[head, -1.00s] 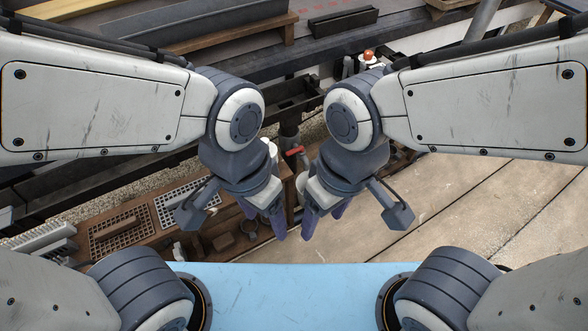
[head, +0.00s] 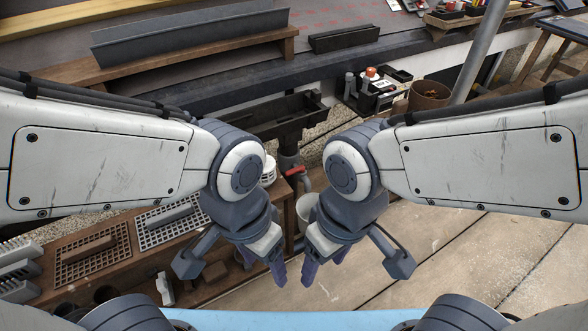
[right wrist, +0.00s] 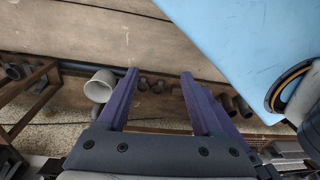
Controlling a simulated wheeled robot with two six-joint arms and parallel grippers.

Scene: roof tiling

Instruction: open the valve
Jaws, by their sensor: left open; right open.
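The valve shows as a red handle (head: 296,170) on a dark vertical pipe (head: 290,148) below a black gutter box, in the gap between my arms in the head view. Which way the handle is turned is too small to tell. My left gripper (head: 279,272) is open and empty, in front of and below the valve. My right gripper (head: 309,272) is open and empty just to its right. In the right wrist view the right gripper's two purple fingers (right wrist: 157,95) stand apart with nothing between them. Neither gripper touches the valve.
A pale bucket (head: 307,208) stands below the valve, partly behind my right arm. A wooden bench with grid floats (head: 92,254) is at left. A roof with grey gutter lengths (head: 190,32) lies behind. Wooden floorboards (head: 450,240) are clear at right.

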